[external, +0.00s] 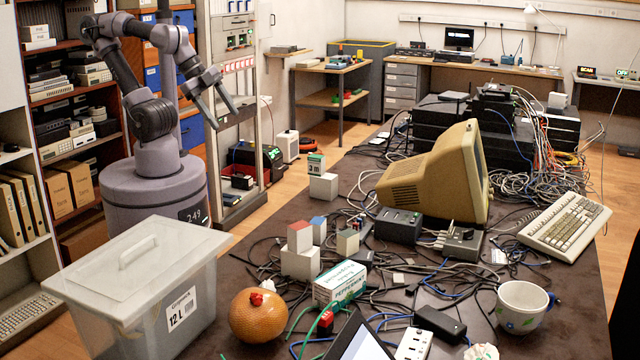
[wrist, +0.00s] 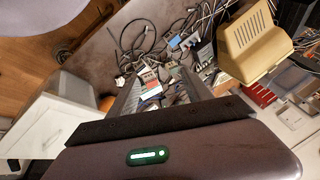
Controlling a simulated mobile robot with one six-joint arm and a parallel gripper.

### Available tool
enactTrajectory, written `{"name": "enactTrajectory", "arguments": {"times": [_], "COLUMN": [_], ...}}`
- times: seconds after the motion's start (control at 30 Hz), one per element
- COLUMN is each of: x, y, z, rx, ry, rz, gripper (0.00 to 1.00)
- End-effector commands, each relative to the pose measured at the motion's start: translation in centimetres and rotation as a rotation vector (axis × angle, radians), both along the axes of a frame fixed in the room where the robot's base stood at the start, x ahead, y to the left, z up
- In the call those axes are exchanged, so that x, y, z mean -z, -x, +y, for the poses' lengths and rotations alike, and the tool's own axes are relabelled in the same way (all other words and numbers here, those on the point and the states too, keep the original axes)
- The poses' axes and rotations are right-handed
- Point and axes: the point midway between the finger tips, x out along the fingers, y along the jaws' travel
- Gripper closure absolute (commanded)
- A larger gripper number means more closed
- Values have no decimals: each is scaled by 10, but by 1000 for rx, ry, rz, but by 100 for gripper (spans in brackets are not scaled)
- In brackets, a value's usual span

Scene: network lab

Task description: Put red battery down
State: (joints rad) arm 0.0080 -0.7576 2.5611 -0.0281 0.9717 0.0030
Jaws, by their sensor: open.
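The red battery (external: 300,236) is a small block with a red top in the external view. It stands upright on a white block (external: 300,263) on the dark table, beside a blue-topped battery (external: 318,230). My gripper (external: 221,119) is open and empty, raised in the air to the left of the battery and well above the table. In the wrist view, the dark jaws of my gripper (wrist: 160,88) stand apart. Small red, white and green items show between and beyond them; I cannot tell which one is the red battery.
A lidded clear bin (external: 165,300), an orange ball (external: 258,316) and a green-and-white carton (external: 340,283) stand near the battery. A beige monitor (external: 430,180) is behind. A mug (external: 523,307) is at right. Cables cover much of the table (external: 255,222); its left part is barer.

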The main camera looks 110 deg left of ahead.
Motion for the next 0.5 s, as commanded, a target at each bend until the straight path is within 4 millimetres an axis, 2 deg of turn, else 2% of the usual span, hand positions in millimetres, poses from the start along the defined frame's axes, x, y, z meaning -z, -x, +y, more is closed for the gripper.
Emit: {"name": "enactTrajectory", "arguments": {"times": [0.07, 0.13, 0.17, 0.27, 0.3, 0.37, 0.4, 0.47, 0.5], "x": [-4, -12, -16, -18, -11, 10, 29, 65, 91], "y": [-9, -37, -56, -142, -178, -229, -261, -301, -322], "z": [-2, -11, -17, -52, -71, -103, -126, -161, -183], "rx": [-2, -8, -13, -40, -53, -73, -86, -109, -122], "ry": [7, 30, 45, 111, 138, 176, 200, 234, 254], "rz": [2, 10, 15, 29, 36, 47, 56, 70, 79], "gripper": [42, 42, 42, 42, 42, 42, 42, 42, 42]}}
